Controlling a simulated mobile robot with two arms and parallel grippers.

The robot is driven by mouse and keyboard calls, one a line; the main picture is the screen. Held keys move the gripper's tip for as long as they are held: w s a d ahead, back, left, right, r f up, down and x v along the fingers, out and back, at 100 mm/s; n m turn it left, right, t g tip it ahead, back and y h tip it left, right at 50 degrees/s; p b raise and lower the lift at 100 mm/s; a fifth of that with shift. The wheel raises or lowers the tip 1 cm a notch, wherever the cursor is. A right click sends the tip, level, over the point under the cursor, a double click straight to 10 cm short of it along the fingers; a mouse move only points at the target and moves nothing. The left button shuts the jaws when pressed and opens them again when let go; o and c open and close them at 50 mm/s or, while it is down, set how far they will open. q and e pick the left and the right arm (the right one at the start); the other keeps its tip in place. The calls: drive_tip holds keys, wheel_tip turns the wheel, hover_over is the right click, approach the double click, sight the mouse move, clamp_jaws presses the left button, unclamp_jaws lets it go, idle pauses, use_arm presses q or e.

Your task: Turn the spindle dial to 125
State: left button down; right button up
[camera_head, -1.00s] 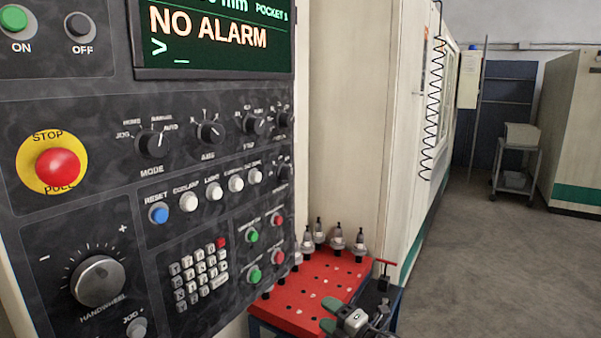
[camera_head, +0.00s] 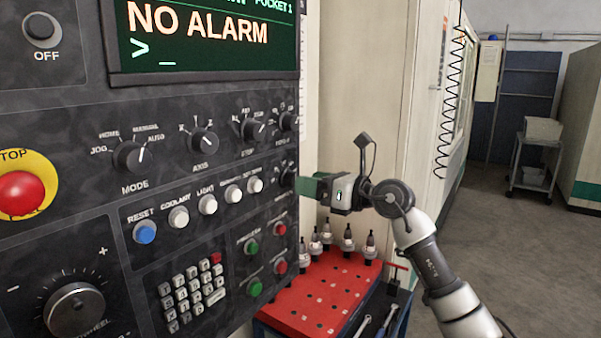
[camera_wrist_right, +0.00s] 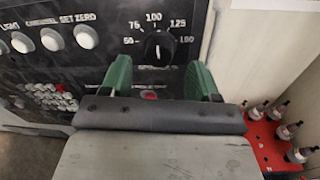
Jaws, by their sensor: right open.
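The spindle dial (camera_head: 287,175) is a black knob at the right edge of the control panel, in the lower row of knobs. In the right wrist view the dial (camera_wrist_right: 159,46) is seen face-on, with marks including 75, 100 and 125 around it. Its white line looks roughly upright, towards 100. My right gripper (camera_head: 308,187) is just right of the dial in the head view. In the wrist view its green fingers (camera_wrist_right: 159,65) are open and empty, one to each side below the dial. Contact with the knob is not visible. My left gripper is not in view.
White buttons (camera_head: 208,204) stand left of the dial, with green and red buttons (camera_head: 279,228) below. A red rack (camera_head: 325,295) with several tool holders stands beneath my right arm. A screen reading NO ALARM (camera_head: 200,35) is above. Open floor lies to the right.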

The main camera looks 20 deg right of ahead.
sight(291, 180)
drive_tip(key=shift+p+x, duration=0.35)
drive_tip(key=shift+x, duration=1.25)
drive_tip(key=shift+c, duration=0.2)
drive_tip(key=c, duration=0.9)
drive_tip(key=m+p, duration=0.7)
drive_tip(key=m, duration=0.1)
drive_tip(key=shift+p, duration=0.35)
drive_tip(key=shift+f+t, duration=0.1)
drive_tip(key=shift+t, duration=0.2)
